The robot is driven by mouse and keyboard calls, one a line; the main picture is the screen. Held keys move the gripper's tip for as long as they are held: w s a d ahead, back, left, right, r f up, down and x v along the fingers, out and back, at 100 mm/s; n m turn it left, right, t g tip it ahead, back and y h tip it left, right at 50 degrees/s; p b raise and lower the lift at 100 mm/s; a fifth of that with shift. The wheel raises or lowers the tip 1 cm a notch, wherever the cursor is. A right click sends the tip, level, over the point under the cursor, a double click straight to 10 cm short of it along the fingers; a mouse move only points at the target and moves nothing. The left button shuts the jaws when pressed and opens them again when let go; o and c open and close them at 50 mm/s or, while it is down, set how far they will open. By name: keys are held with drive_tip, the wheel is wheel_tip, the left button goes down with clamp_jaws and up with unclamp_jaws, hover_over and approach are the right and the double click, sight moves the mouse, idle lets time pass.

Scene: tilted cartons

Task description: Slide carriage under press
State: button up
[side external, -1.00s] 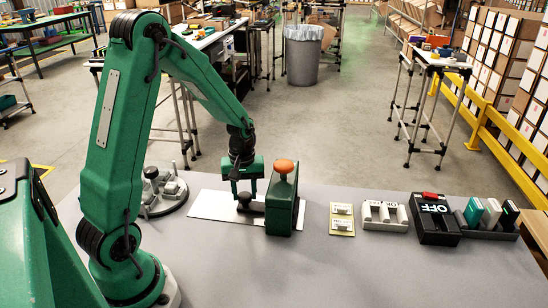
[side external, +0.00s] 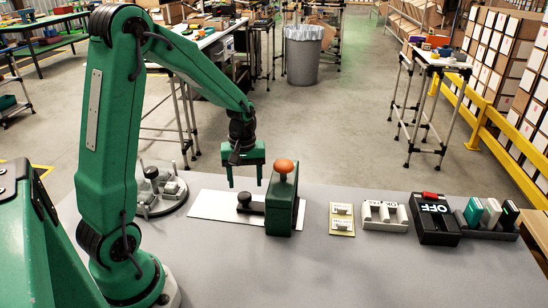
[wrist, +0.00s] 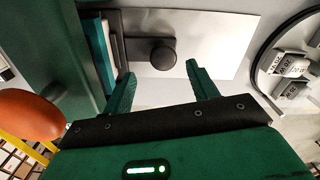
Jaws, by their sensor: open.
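The green press (side external: 284,212) stands upright on the table with an orange knob (side external: 284,166) on top. The carriage shows as a dark low slide with a round black knob (side external: 244,198) on the white plate (side external: 215,205), just left of the press. In the wrist view the carriage knob (wrist: 163,55) lies beyond the fingertips, and the carriage's inner end, with a teal strip (wrist: 107,50), is against or partly within the press (wrist: 80,30). My gripper (side external: 246,182) is open and empty above the knob, apart from it.
A round grey base with small blocks (side external: 160,188) stands left of the plate. Right of the press are a yellow card with labelled pieces (side external: 342,219), a grey switch holder (side external: 385,215), a black OFF box (side external: 434,220) and a rack of upright cards (side external: 490,217). The front table is clear.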

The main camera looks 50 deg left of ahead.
drive_tip(key=shift+r, duration=1.7)
drive_tip(key=s+d+r+m+t, duration=0.5)
drive_tip(key=s+d+r+m, duration=0.7)
drive_tip(key=s+d+r, duration=0.1)
drive_tip(key=shift+d+t, duration=0.2)
drive_tip(key=shift+t, duration=0.1)
